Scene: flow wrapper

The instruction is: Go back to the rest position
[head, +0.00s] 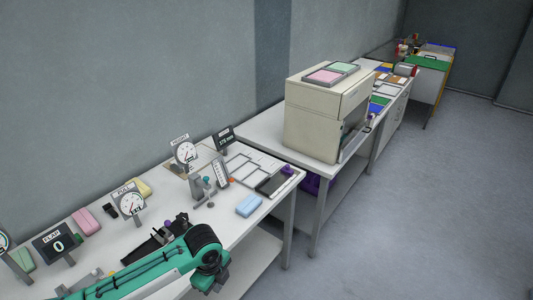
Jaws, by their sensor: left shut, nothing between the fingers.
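My left arm, green and black, reaches in from the bottom left over the near table. My right gripper is not in view.
The near table (253,226) carries dial gauges (184,151), a display reading 0 (57,244), a light blue block (249,205) and a pink block (86,221). A beige machine (315,115) stands on the table behind. The floor (440,200) at right is clear.

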